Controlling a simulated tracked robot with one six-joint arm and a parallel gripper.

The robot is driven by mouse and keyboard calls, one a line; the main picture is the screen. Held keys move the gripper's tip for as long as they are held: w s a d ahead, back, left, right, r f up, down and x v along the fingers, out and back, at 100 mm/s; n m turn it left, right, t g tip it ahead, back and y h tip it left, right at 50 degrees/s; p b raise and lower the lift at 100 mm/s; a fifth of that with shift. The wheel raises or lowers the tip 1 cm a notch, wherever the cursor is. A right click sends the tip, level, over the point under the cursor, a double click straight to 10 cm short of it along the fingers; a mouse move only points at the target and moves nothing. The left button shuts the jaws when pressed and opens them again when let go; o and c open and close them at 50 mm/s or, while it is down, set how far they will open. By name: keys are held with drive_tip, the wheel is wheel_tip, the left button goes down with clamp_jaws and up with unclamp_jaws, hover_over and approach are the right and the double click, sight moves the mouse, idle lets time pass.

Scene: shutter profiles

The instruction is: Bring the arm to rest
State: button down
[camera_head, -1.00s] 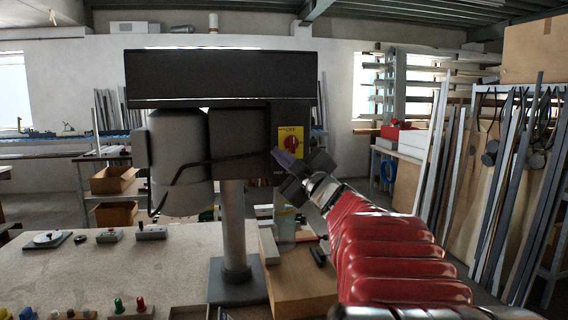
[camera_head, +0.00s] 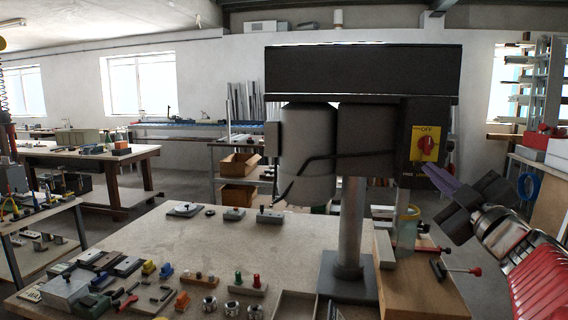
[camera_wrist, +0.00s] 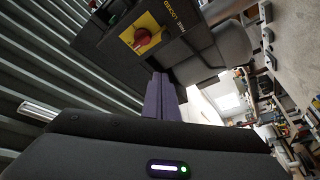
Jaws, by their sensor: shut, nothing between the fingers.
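My gripper (camera_head: 437,178) is at the right of the head view, its purple fingers together and empty. It is raised in front of the drill press and close to the yellow switch plate with a red knob (camera_head: 426,143); I cannot tell whether it touches. My red-sleeved arm runs off to the lower right. In the wrist view the purple fingers (camera_wrist: 160,97) point at the drill press, with the red knob (camera_wrist: 142,37) just beyond them.
The drill press (camera_head: 362,72) stands on a bench (camera_head: 150,240) with small fixtures and knobs along its front. A wooden block (camera_head: 425,290) is below my gripper. A shelf with boxes (camera_head: 240,163) and another table (camera_head: 90,155) stand behind. Floor shows at the left.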

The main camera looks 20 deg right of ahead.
drive_tip(key=w+d+f+m+g+h, duration=0.2)
drive_tip(key=d+f+m+g+h, duration=0.2)
drive_tip(key=f+m+h, duration=0.3)
drive_tip(key=a+f+m+g+y, duration=0.1)
drive_tip(key=a+f+g+y, duration=0.25)
drive_tip(key=a+f, duration=0.5)
drive_tip(key=s+a+f+g+y, duration=0.2)
drive_tip(key=s+a+f, duration=0.3)
drive_tip(key=a, duration=0.4)
drive_tip(key=s+a+f+g+y, duration=0.2)
drive_tip(key=s+a+f, duration=0.3)
drive_tip(key=a, duration=0.4)
drive_tip(key=s+a+f+g+y, duration=0.3)
drive_tip(key=s+a+f, duration=0.3)
drive_tip(key=a, duration=0.3)
drive_tip(key=shift+a+f+n, duration=0.3)
drive_tip(key=shift+a, duration=0.05)
drive_tip(key=shift+a, duration=0.15)
